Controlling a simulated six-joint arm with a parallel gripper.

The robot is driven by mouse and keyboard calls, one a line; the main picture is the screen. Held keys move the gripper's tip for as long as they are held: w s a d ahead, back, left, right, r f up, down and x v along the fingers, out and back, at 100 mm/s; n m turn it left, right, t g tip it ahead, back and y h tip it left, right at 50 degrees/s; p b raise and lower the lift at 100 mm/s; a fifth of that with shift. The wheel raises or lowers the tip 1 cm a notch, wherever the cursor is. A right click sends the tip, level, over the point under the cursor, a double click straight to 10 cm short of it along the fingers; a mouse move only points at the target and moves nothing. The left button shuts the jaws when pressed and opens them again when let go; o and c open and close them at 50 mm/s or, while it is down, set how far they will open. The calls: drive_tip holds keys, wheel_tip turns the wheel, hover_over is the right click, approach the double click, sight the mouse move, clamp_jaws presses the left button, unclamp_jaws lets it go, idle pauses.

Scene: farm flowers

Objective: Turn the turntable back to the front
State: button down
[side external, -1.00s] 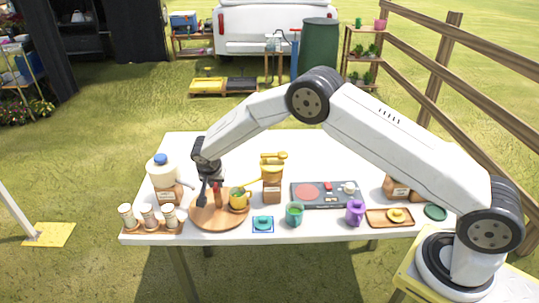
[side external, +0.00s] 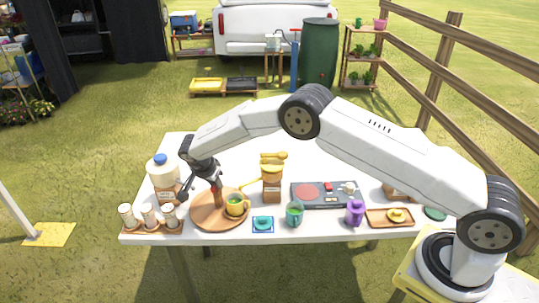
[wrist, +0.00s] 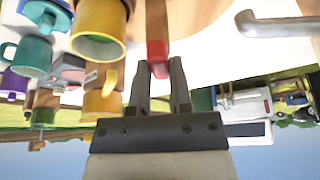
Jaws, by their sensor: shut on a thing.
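The turntable (side external: 205,217) is a round brown wooden disc near the table's front left. A reddish-brown upright peg (side external: 217,194) stands on it. My gripper (side external: 213,181) is tilted above the disc and shut on the peg, whose red end (wrist: 157,58) shows between the fingers in the wrist view. The fingertips are partly hidden in the side view.
A blue-capped jug (side external: 163,176) stands close behind and left of the turntable. A rack of small jars (side external: 150,228) is at the front left. A labelled brown jar (side external: 272,187) stands to the right. A blue coaster (side external: 263,226) and a teal mug (side external: 294,214) are near the front edge.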

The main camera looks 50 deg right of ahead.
drive_tip(key=shift+w+m+g, duration=0.1)
drive_tip(key=shift+m+g, duration=0.8)
drive_tip(key=shift+m, duration=1.5)
drive_tip(key=shift+m+g, duration=0.5)
drive_tip(key=shift+m, duration=0.9)
drive_tip(key=shift+m+g, duration=0.3)
drive_tip(key=shift+m, duration=0.5)
drive_tip(key=c, duration=0.5)
unclamp_jaws()
drive_tip(key=shift+c, duration=0.2)
drive_tip(key=shift+r, duration=0.1)
